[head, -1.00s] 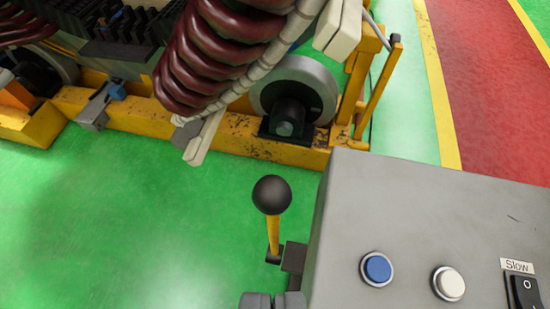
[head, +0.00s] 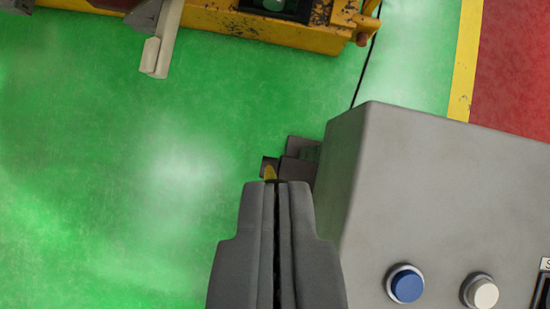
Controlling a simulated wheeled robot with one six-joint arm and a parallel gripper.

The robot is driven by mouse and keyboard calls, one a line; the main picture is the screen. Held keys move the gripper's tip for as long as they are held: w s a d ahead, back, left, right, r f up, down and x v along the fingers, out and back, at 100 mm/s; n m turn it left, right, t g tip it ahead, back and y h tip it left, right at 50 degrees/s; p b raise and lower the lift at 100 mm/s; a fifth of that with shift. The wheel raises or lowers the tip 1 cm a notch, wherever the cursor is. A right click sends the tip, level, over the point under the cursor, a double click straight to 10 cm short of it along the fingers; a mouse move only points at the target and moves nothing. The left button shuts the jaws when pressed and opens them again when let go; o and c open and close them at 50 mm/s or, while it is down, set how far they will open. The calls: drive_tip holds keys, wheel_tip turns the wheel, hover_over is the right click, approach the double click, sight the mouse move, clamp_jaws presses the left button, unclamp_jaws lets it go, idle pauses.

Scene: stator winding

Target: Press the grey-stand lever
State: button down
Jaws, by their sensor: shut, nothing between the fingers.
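The grey stand (head: 430,200) fills the right side of the head view, its top panel facing me. The lever's dark pivot mount (head: 300,160) sticks out from the stand's left side. Only a small piece of the yellow lever shaft (head: 269,173) shows, just beyond my fingertips. The lever's black ball knob is hidden behind my gripper. My gripper (head: 277,184) is shut, with a thin dark line between its fingers, and it lies over the lever in the picture. I cannot tell whether it touches the lever.
A blue button (head: 406,284) and a white button (head: 480,292) sit on the stand's panel. A yellow machine frame (head: 260,32) runs along the top, with a pale bar (head: 160,50) hanging near it. Green floor (head: 110,190) is clear on the left.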

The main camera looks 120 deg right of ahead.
drive_tip(key=shift+f, duration=0.1)
drive_tip(key=x, duration=1)
drive_tip(key=shift+s+a+f, duration=0.15)
drive_tip(key=shift+s, duration=0.8)
drive_tip(key=shift+s+a+f, duration=0.1)
drive_tip(key=shift+s, duration=0.8)
